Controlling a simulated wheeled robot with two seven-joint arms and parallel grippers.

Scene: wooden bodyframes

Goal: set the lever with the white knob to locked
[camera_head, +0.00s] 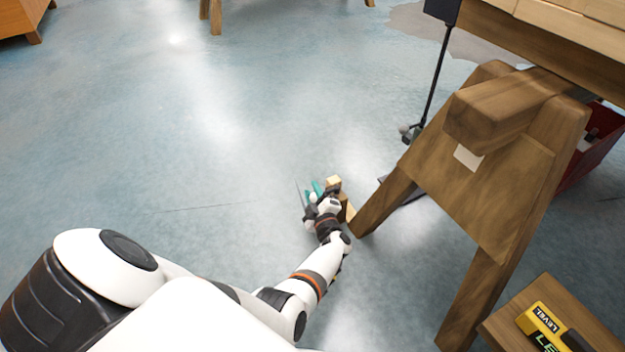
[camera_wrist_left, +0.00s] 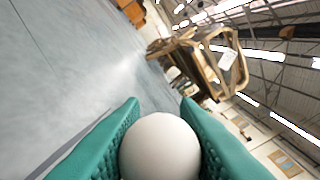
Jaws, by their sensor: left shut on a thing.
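The white knob (camera_wrist_left: 160,147) fills the lower middle of the left wrist view, as a smooth round ball. My left gripper (camera_head: 316,190) reaches low over the floor near the middle of the head view. Its two teal fingers (camera_wrist_left: 159,108) are shut on the knob, one on each side. Small wooden pieces (camera_head: 334,183) show right beside the gripper. The lever's shaft and any lock marking are hidden, so I cannot tell the lever's setting. My right gripper is in neither view.
A wooden trestle (camera_head: 480,165) stands just right of the gripper, one leg close to it. A wooden stool or box (camera_head: 555,295) with a yellow level (camera_head: 545,325) is at lower right. A red bin (camera_head: 592,150) sits behind. The floor to the left is clear.

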